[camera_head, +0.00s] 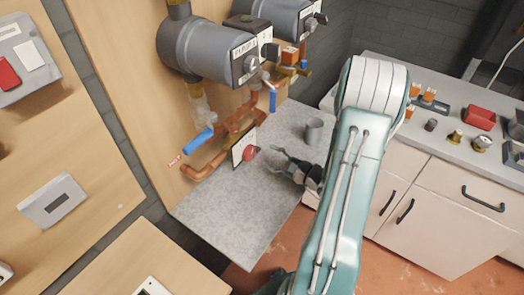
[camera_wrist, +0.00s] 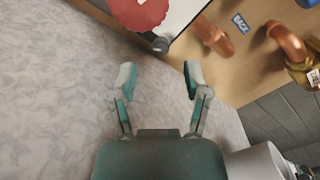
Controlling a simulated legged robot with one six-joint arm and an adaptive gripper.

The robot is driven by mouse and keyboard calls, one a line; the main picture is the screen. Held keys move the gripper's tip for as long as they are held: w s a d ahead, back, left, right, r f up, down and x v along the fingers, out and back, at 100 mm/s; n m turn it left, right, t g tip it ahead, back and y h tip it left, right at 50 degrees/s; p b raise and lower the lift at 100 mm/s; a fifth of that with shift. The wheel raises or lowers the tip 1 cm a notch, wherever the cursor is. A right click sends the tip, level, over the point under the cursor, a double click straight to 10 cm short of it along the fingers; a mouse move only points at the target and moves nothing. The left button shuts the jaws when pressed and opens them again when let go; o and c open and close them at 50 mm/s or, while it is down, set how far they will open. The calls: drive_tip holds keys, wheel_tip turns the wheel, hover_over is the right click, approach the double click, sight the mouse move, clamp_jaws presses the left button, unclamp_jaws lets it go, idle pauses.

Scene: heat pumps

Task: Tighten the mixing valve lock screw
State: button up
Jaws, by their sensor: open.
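A red round knob (camera_head: 249,153) sits on a white plate (camera_head: 238,150) at the copper pipework, above the grey worktop. In the wrist view the red knob (camera_wrist: 140,12) is at the top edge, partly cut off. A small dark cylinder with a grey end (camera_wrist: 156,43) sticks out beside it; it looks like the lock screw. My gripper (camera_head: 281,158) is just right of the knob. In the wrist view its two fingers (camera_wrist: 159,80) are spread with nothing between them, and the dark cylinder lies beyond the fingertips, apart from them.
A grey cup (camera_head: 314,131) stands on the worktop near my gripper. Copper pipes (camera_head: 205,165) and a blue-handled valve (camera_head: 198,141) are left of the knob. Grey cylindrical units (camera_head: 205,50) hang above. The front of the worktop (camera_head: 235,220) is clear.

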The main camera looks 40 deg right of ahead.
sight(259, 151)
drive_tip(key=w+a, duration=0.1)
drive_tip(key=w, duration=0.1)
drive_tip(key=shift+w+a, duration=0.3)
drive_tip(key=shift+a, duration=0.1)
drive_tip(key=shift+w, duration=0.35)
drive_tip(key=shift+w+d, duration=0.2)
drive_tip(key=shift+d, duration=0.45)
drive_tip(key=shift+a, duration=0.45)
clamp_jaws()
drive_tip(key=shift+d, duration=0.1)
drive_tip(key=shift+m, duration=2.9)
